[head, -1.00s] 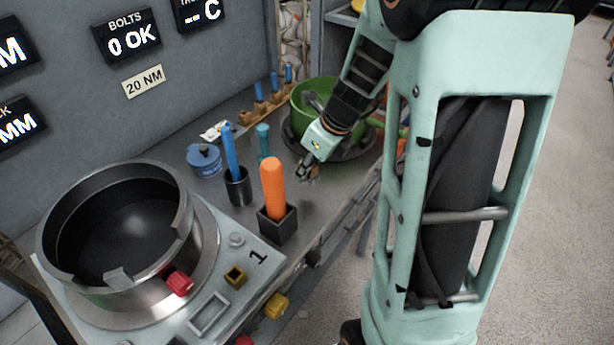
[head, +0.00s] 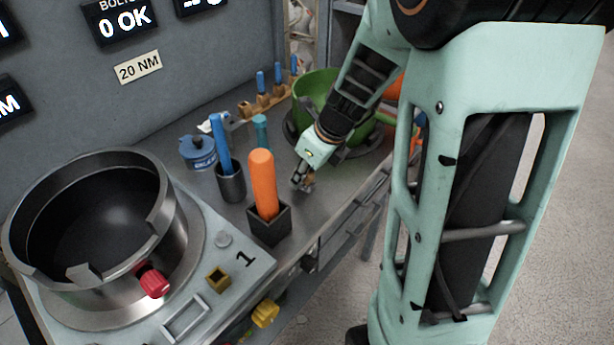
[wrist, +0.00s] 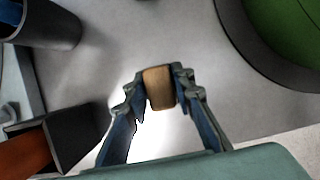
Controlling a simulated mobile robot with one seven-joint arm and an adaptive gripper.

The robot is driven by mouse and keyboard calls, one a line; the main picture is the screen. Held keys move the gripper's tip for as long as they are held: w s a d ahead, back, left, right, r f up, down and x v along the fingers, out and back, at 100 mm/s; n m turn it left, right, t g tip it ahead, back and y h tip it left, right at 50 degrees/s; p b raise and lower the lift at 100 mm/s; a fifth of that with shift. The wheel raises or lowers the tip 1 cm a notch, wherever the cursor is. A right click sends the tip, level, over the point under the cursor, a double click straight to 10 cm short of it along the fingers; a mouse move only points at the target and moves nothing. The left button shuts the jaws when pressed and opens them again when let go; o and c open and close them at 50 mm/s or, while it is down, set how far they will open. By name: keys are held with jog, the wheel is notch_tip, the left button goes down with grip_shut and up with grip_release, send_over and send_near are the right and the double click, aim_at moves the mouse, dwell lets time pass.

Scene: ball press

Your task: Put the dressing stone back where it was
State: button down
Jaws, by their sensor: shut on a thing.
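My gripper (wrist: 160,88) is shut on the dressing stone (wrist: 158,88), a small tan-brown block between the two fingertips in the wrist view. In the head view my gripper (head: 304,181) points down over the grey bench top, to the right of the orange handle. There the stone (head: 309,183) shows only as a small brownish patch, partly hidden by the fingers. I cannot tell whether it touches the bench.
An orange handle (head: 262,178) stands in a dark square holder (head: 270,226). The press ring (head: 160,235) is at left. Bare bench lies under my gripper.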

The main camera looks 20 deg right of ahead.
jog(key=c, duration=1.7)
grip_release()
jog(key=shift+f, duration=0.1)
jog(key=shift+o, duration=0.2)
jog(key=shift+r, duration=0.25)
jog(key=p+v, duration=0.2)
jog(key=v, duration=1)
jog(key=shift+p, duration=0.4)
jog(key=shift+a, duration=0.1)
